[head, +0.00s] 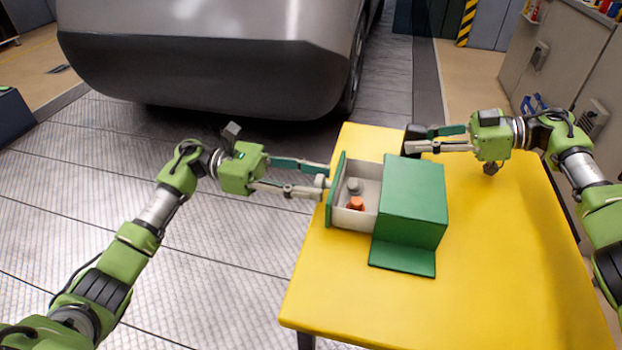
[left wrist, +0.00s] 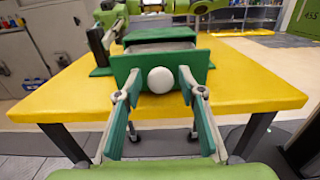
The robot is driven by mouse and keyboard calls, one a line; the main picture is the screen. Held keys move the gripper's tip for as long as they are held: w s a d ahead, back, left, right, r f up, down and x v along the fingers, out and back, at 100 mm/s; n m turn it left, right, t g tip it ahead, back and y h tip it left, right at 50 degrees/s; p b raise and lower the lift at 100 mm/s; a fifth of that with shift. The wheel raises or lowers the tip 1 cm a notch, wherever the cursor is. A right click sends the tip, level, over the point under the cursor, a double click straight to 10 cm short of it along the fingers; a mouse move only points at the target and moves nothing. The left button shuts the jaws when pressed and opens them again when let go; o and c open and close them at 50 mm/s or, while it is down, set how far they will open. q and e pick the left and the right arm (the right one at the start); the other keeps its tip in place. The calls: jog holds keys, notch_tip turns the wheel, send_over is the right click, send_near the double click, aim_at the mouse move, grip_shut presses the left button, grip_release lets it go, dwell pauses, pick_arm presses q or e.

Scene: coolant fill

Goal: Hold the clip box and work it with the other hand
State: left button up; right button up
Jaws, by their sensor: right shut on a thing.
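The clip box (head: 413,200) is green and stands on a yellow table. Its drawer (head: 363,182) is pulled out to the left, showing a pale inside with a grey piece (head: 353,187) and an orange piece (head: 355,203). The drawer's green front has a round white knob (left wrist: 161,80). My left gripper (head: 325,182) is open, its fingers on either side of the knob, with visible gaps in the left wrist view. My right gripper (head: 420,140) is shut on a black upright handle (head: 413,131) at the box's far side.
The yellow table (head: 500,260) is bare right of and in front of the box. A green base flange (head: 403,257) sticks out at the box's near side. A grey vehicle (head: 210,60) stands beyond the table. Grey cabinets (head: 560,60) stand at the right.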

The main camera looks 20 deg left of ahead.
aim_at(354, 188)
pick_arm(q)
grip_shut()
jog(key=d, duration=0.8)
jog(key=shift+d, duration=0.15)
pick_arm(e)
jog(key=shift+a, duration=0.1)
pick_arm(q)
jog(key=shift+o, duration=1.9)
grip_release()
jog(key=a, duration=1.2)
